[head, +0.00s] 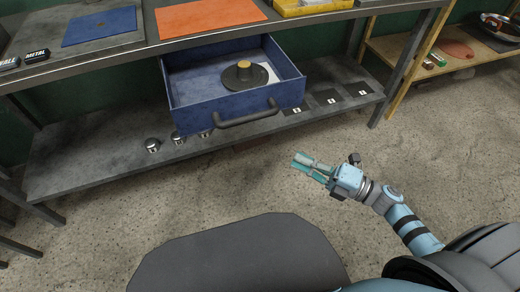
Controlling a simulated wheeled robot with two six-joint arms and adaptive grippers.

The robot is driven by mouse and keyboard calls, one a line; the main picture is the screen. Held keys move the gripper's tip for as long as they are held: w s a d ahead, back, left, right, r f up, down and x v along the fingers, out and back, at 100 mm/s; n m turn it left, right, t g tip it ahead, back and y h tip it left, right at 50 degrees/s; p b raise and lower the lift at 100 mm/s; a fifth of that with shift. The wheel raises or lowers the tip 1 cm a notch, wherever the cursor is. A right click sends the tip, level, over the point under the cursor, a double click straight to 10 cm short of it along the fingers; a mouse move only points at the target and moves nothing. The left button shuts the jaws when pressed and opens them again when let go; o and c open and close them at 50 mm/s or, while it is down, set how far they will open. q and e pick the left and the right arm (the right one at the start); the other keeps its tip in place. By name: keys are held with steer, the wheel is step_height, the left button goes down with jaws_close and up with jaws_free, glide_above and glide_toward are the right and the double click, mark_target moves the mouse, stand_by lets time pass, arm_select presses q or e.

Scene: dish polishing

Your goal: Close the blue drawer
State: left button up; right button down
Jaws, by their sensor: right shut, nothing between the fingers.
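The blue drawer (197,118) stands pulled out under the workbench top, left of centre in the head view. A dark bar handle (246,119) is fixed on its front. My right gripper (302,165) is shut and empty. It is in front of the drawer, to the lower right of the handle, apart from it, with its fingers pointing left. My left gripper is not in view.
The workbench (110,56) carries an orange mat (208,16), a blue mat (99,26) and a yellow tray (311,6). Small metal pieces (152,145) sit on the lower shelf (85,168). A wooden shelf unit (398,62) stands at the right. The floor (440,135) between is clear.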

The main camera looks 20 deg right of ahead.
steer(key=w+a+r, duration=0.2)
steer(key=a, duration=0.1)
glide_toward(242, 123)
steer(key=a+x, duration=0.1)
steer(key=x, duration=0.3)
steer(key=shift+w+d+n+y, duration=0.2)
steer(key=shift+w+n+y, duration=0.1)
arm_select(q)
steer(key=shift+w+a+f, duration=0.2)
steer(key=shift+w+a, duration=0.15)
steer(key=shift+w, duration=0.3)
